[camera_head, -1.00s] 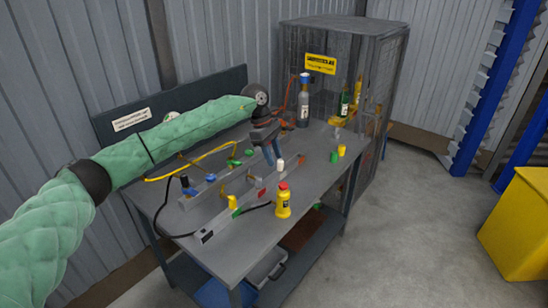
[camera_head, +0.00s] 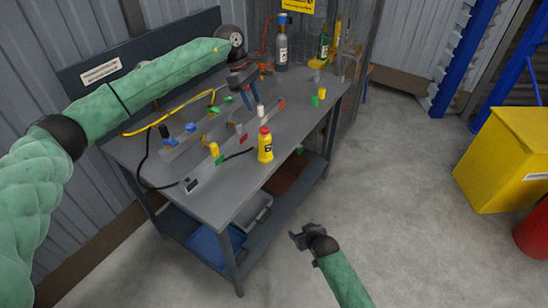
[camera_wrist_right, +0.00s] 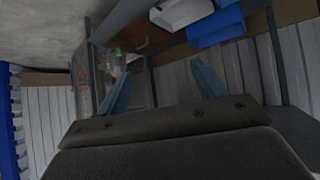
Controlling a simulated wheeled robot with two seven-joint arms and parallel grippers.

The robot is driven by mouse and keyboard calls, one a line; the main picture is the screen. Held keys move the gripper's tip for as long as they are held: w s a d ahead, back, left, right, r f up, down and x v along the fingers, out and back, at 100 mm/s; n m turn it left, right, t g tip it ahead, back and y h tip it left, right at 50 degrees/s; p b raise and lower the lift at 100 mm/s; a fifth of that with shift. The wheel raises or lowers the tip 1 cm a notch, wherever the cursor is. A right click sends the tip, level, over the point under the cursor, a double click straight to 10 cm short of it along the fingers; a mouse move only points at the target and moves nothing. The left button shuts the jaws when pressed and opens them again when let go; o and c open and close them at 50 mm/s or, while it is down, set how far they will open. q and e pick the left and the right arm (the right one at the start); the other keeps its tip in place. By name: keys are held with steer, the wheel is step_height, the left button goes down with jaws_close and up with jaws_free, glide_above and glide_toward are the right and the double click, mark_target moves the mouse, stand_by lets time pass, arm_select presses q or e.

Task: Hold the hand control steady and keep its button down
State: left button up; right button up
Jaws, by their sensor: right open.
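A small yellow upright body with a red top and a dark label (camera_head: 265,148) stands near the front edge of the workbench; it may be the hand control, but I cannot tell for sure. Its red top shows and nothing touches it. My left gripper (camera_head: 249,99) points down over the middle of the bench, behind and left of the yellow body; its small bluish fingers do not show clearly whether they are apart. My right gripper (camera_head: 293,238) is open and empty, in front of the bench and below its top. Its fingers show apart in the right wrist view (camera_wrist_right: 160,85).
The grey workbench (camera_head: 215,200) carries metal rails, a yellow hose (camera_head: 165,122), a black cable (camera_head: 145,170) and several small coloured parts. Bottles (camera_head: 282,48) stand at the back by a mesh cage. A blue bin (camera_head: 212,243) is on the lower shelf.

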mark_target(269, 151)
steer(key=w+a+r+n+t+y, duration=0.1)
steer(key=w+a+r+t+y, duration=0.15)
steer(key=w+r, duration=0.7)
steer(key=w+a+r+n+t+y, duration=0.1)
steer(key=w+r+n+t, duration=0.15)
steer(key=w+r, duration=0.75)
steer(key=s+a+r, duration=0.1)
steer(key=a, duration=0.1)
steer(key=s+a+r+m+y, duration=0.1)
steer(key=a+r, duration=0.1)
steer(key=s+a+r+m+y, duration=0.1)
steer(key=a, duration=0.1)
steer(key=shift+s+a+r+t+y, duration=0.15)
steer(key=shift+s+r+t+y, duration=0.1)
steer(key=shift+s+r+t, duration=0.15)
steer(key=shift+w+a+r, duration=0.1)
steer(key=shift+w+a, duration=0.35)
steer(key=shift+x, duration=3.35)
